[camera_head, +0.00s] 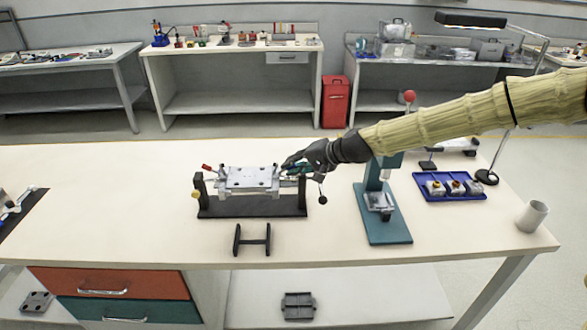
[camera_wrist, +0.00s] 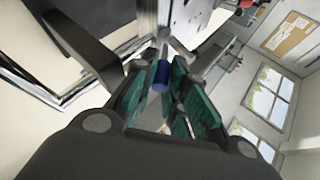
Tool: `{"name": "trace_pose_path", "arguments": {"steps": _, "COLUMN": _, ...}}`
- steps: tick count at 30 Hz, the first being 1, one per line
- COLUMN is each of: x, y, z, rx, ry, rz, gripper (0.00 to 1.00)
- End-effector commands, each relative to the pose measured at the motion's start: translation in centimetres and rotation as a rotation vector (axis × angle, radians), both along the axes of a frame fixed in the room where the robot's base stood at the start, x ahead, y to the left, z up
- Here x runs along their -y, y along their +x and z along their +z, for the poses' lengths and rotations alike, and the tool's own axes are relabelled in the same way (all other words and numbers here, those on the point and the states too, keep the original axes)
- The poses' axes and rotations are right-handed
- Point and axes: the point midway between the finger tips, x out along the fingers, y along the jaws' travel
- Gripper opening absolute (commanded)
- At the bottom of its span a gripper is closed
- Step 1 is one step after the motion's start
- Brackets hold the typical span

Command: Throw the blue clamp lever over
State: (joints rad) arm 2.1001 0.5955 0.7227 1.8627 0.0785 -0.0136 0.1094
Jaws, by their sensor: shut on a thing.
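The blue clamp lever (camera_wrist: 161,76) shows in the wrist view as a short blue grip between the fingers. My gripper (camera_wrist: 165,88) has green finger pads and is shut on this lever. In the head view my gripper (camera_head: 290,170) is at the right end of a metal plate fixture (camera_head: 248,178), and it hides the blue lever there. The fixture is held in a black stand (camera_head: 252,208) on the bench. A red lever (camera_head: 207,167) sticks out at the fixture's left end.
A teal press (camera_head: 385,225) with a red knob stands right of the fixture, under my arm. A blue tray (camera_head: 450,186) with several small parts and a grey cup (camera_head: 532,215) are farther right. A small black stand (camera_head: 252,240) is in front. The bench's left part is mostly clear.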

Motion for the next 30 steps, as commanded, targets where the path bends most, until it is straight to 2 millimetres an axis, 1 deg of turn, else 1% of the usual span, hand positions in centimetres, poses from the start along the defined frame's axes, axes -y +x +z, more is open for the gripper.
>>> {"name": "trace_pose_path", "arguments": {"steps": 13, "x": 0.07, "y": -0.02, "z": -0.11, "rx": -0.001, "ry": 0.004, "rz": -0.001, "gripper": 0.0}}
{"name": "trace_pose_path", "arguments": {"steps": 14, "x": 0.08, "y": -0.02, "z": -0.11, "rx": -0.001, "ry": 0.004, "rz": -0.001, "gripper": 0.16}}
{"name": "trace_pose_path", "arguments": {"steps": 15, "x": 0.08, "y": -0.02, "z": -0.11, "rx": -0.001, "ry": 0.004, "rz": -0.001, "gripper": 0.23}}
{"name": "trace_pose_path", "arguments": {"steps": 17, "x": 0.07, "y": -0.02, "z": -0.11, "rx": -0.001, "ry": 0.004, "rz": -0.001, "gripper": 0.34}}
{"name": "trace_pose_path", "arguments": {"steps": 18, "x": 0.06, "y": -0.02, "z": -0.1, "rx": -0.001, "ry": 0.004, "rz": -0.001, "gripper": 0.36}}
{"name": "trace_pose_path", "arguments": {"steps": 30, "x": 0.22, "y": -0.12, "z": 0.08, "rx": -0.001, "ry": 0.005, "rz": 0.0, "gripper": 0.36}}
